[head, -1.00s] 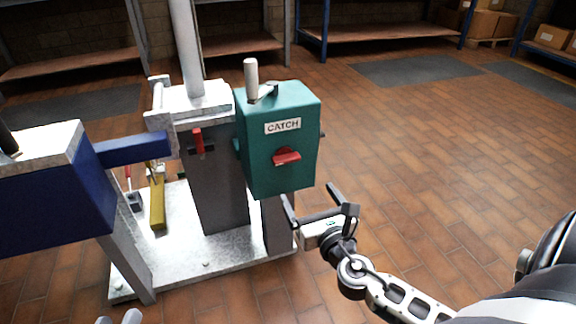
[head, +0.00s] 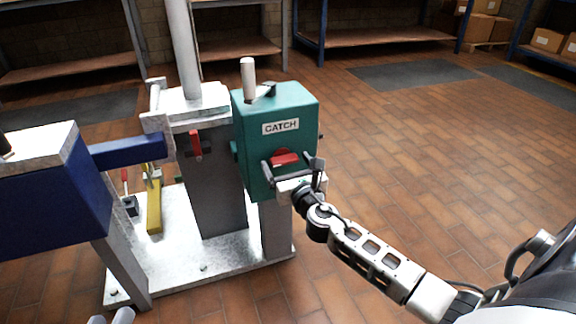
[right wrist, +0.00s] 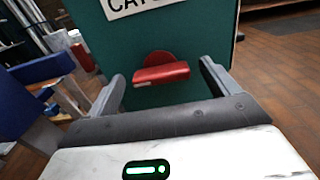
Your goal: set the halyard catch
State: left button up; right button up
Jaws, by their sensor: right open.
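The teal box labelled CATCH (head: 272,116) stands on a post at the right of the mast base. Its red catch handle (head: 284,158) sits on the front face, with the bar lying nearly level; it also shows in the right wrist view (right wrist: 161,74). My right gripper (head: 292,172) is open just in front of the box. In the right wrist view its two fingers stand to the left and right of the red handle, which lies between and slightly beyond the tips, apart from them. My left gripper (head: 112,317) shows only as pale tips at the bottom edge.
A blue box with an arm (head: 50,190) stands at the left. A red lever (head: 195,146) is on the grey mast post, and a yellow lever (head: 154,205) stands on the pale base plate (head: 220,258). The floor at the right is clear.

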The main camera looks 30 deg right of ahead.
jog(key=c, duration=1)
jog(key=m, duration=0.4)
jog(key=shift+f+b, duration=0.15)
jog(key=shift+b, duration=0.15)
jog(key=m, duration=0.4)
jog(key=shift+m, duration=0.3)
jog(key=m, duration=0.2)
jog(key=shift+d+m+b, duration=0.1)
jog(key=shift+m+b, duration=0.2)
jog(key=shift+b, duration=0.05)
jog(key=m, duration=0.3)
jog(key=shift+s+m, duration=0.1)
jog(key=shift+m, duration=0.2)
pick_arm(q)
jog(key=shift+d+p, duration=0.1)
jog(key=shift+p, duration=0.2)
pick_arm(e)
jog(key=shift+f+m, duration=0.15)
jog(key=shift+m, duration=1.35)
